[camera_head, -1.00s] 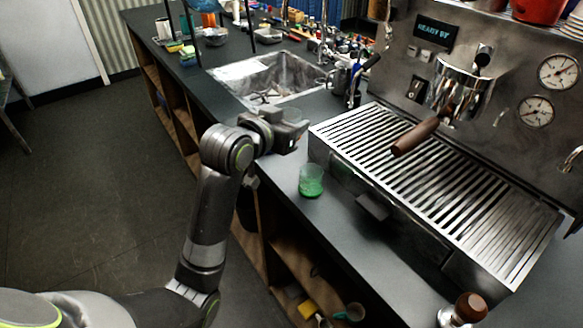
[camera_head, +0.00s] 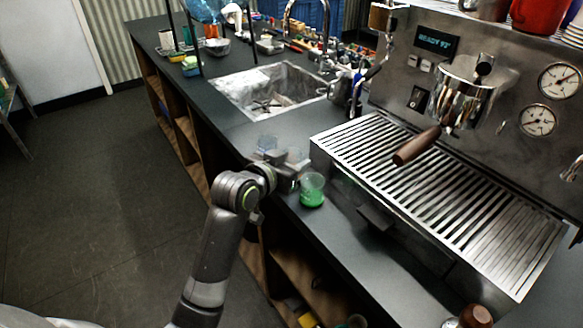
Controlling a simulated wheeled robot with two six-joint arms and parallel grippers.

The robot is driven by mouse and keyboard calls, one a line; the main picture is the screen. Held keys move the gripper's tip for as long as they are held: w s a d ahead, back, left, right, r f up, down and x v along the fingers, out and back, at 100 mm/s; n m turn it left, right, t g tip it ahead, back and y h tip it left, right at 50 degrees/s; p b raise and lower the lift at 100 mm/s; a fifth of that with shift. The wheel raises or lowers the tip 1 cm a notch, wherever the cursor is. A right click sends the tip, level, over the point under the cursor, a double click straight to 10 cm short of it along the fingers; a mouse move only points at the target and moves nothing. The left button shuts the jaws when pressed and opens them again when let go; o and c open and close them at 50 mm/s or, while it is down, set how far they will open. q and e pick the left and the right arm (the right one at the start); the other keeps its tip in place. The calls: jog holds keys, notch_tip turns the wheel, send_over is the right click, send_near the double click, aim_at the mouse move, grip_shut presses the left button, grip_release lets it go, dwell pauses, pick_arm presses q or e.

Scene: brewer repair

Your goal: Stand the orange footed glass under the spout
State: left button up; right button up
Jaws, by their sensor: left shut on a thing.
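My left gripper (camera_head: 288,178) is low over the counter between the sink and the slatted drip tray. My right gripper is not in view.
A clear glass with a green bottom (camera_head: 312,190) stands close to the gripper's right, by the tray's front edge. The sink (camera_head: 272,90) lies further back. The drip tray slats are bare.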

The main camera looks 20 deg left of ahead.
pick_arm(q)
jog(key=shift+f, duration=0.7)
jog(key=shift+f, duration=0.1)
jog(key=shift+f, duration=0.25)
jog(key=o, duration=1.1)
jog(key=shift+r, duration=0.1)
